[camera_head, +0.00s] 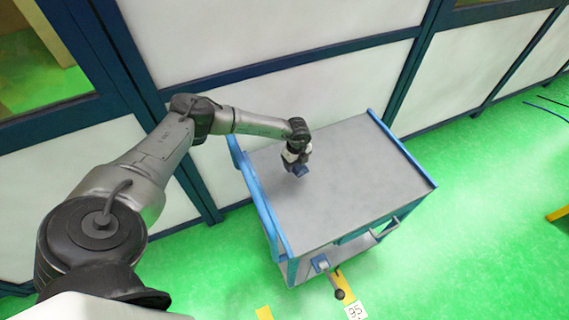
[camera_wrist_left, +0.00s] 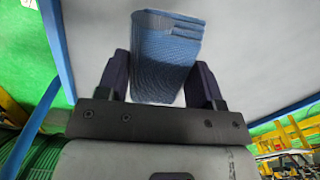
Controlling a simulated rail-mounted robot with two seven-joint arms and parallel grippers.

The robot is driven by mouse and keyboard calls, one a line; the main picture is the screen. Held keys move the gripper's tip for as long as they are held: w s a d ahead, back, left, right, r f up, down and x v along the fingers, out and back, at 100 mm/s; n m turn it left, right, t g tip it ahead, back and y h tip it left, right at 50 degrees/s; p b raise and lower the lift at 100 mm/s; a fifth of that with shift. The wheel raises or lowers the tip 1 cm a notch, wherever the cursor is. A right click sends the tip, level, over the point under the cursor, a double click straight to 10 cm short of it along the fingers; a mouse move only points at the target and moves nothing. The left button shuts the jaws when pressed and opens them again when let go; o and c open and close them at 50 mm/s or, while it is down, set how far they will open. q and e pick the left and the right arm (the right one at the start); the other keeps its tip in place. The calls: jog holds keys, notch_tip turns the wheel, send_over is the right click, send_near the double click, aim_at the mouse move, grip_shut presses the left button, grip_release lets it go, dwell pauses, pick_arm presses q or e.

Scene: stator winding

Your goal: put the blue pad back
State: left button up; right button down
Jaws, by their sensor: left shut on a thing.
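The blue pad (camera_wrist_left: 163,62) is a ribbed blue block, held between the two dark fingers of my left gripper (camera_wrist_left: 163,85) in the left wrist view. My right gripper is not in view.
The cart has blue raised rails (camera_head: 262,200) on its left and right sides and a lever with a dark knob (camera_head: 338,293) at the front. The rest of its top is bare. A white panelled wall (camera_head: 270,90) with blue frames stands behind. Green floor (camera_head: 455,230) lies open to the right.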

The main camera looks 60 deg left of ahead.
pick_arm(q)
jog(key=a+f, duration=0.1)
jog(key=a, duration=0.1)
jog(key=a+f, duration=0.1)
jog(key=a, duration=0.1)
jog(key=a+f+b, duration=0.1)
jog(key=a+f, duration=0.1)
jog(key=shift+s+a, duration=0.25)
jog(key=shift+s, duration=0.15)
notch_tip(320, 180, down, 2)
jog(key=shift+f, duration=0.85)
jog(key=shift+f, duration=0.25)
jog(key=o, duration=1.2)
